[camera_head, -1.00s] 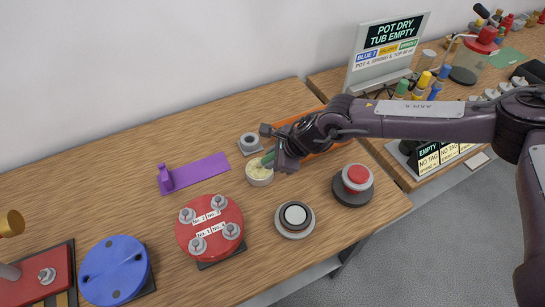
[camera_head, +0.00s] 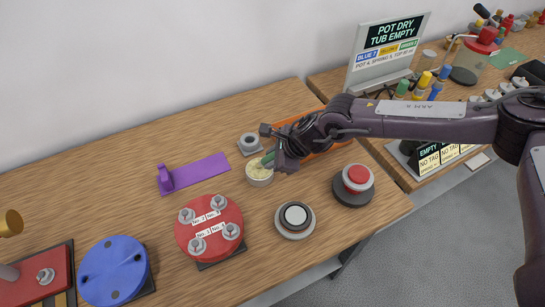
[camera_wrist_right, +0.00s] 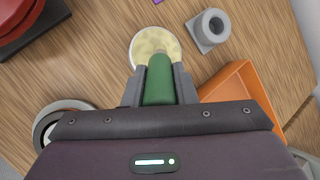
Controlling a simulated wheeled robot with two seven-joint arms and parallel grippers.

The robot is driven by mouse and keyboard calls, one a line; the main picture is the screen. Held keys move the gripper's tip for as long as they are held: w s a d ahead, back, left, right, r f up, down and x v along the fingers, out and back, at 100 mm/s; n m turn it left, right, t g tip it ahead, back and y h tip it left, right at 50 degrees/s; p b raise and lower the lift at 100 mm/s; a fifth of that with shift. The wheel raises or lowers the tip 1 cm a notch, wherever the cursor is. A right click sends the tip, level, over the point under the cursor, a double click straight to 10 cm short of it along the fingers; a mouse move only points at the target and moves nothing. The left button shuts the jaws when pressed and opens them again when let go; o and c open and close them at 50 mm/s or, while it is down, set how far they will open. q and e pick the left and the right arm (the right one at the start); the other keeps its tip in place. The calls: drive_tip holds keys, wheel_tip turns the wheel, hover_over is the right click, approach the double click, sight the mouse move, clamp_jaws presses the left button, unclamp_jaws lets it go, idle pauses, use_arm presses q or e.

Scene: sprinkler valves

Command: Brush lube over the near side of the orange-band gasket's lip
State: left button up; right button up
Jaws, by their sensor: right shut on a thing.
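My right gripper (camera_head: 274,158) is shut on a green-handled brush (camera_wrist_right: 159,80), which points away from the wrist. The brush's tip is at a round pale pot (camera_head: 260,177) of creamy lube (camera_wrist_right: 154,45); whether the bristles touch the lube is hard to tell. A round grey piece with a black ring and white top (camera_head: 295,216) stands nearer the table's front right edge. It may be the gasket, but its band colour is too small to tell. It also shows partly in the wrist view (camera_wrist_right: 50,118). My left gripper is not in view.
A red disc with several grey knobs (camera_head: 209,248), a blue disc (camera_head: 114,270) and a purple holder (camera_head: 195,174) lie to the left. A grey ring block (camera_head: 250,144) stands behind the pot. A red button (camera_head: 356,178) and an orange tray (camera_wrist_right: 245,91) are to the right.

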drive_tip(key=shift+s+f, duration=0.1)
drive_tip(key=shift+r+p, duration=0.5)
drive_tip(key=shift+r, duration=0.35)
drive_tip(key=shift+r+p, duration=1.25)
drive_tip(key=shift+r, duration=1.5)
